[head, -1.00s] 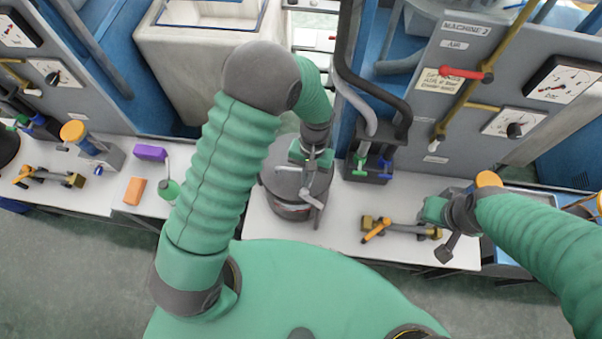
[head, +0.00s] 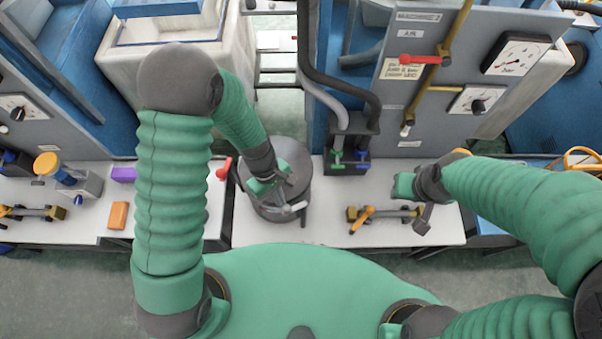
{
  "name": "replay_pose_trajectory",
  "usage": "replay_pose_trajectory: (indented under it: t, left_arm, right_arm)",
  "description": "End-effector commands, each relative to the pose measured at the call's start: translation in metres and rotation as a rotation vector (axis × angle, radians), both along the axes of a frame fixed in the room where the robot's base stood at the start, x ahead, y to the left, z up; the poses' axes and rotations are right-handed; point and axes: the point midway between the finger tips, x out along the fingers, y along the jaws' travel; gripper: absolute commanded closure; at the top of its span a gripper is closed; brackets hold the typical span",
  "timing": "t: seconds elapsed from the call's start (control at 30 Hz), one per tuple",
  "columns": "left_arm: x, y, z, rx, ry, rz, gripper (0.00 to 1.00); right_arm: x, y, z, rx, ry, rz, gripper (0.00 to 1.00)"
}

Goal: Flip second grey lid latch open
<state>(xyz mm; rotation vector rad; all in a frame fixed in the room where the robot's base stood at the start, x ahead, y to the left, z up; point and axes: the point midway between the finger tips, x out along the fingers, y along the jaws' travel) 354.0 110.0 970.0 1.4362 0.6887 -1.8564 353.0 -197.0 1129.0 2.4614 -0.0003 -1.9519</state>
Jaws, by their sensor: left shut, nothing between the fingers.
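A dark grey round pot (head: 298,170) with a flat lid stands on the white bench, left of centre. A light grey lever (head: 296,208) shows at its front right edge, close to my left fingers; I take it for a lid latch, but cannot tell whether it is open. My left gripper (head: 287,191) is over the front of the lid, shut and empty; whether it touches the lever is unclear. It hides part of the lid and any other latch there. My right gripper (head: 424,214) hangs over the bench at right, its jaws unclear.
A red-handled lever (head: 224,169) stands at the pot's left. A brass valve with an orange handle (head: 362,218) lies on the bench to the right. A black hose block (head: 348,150) stands behind. An orange box (head: 118,215) lies at left.

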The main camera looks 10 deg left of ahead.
Motion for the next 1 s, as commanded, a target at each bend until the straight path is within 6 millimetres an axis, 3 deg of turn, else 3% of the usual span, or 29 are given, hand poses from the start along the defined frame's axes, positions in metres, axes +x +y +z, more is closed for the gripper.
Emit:
replay_pose_trajectory:
  t: [0.4,1.0]
  left_arm:
    - [-0.012,-0.004,0.0,0.0,0.0,0.186,1.0]
    - [-0.013,-0.004,0.0,0.0,-0.001,0.209,1.0]
  right_arm:
    - [0.0,0.0,-0.001,0.0,0.0,0.0,0.64]
    - [0.0,0.0,-0.001,0.0,0.0,0.0,0.64]
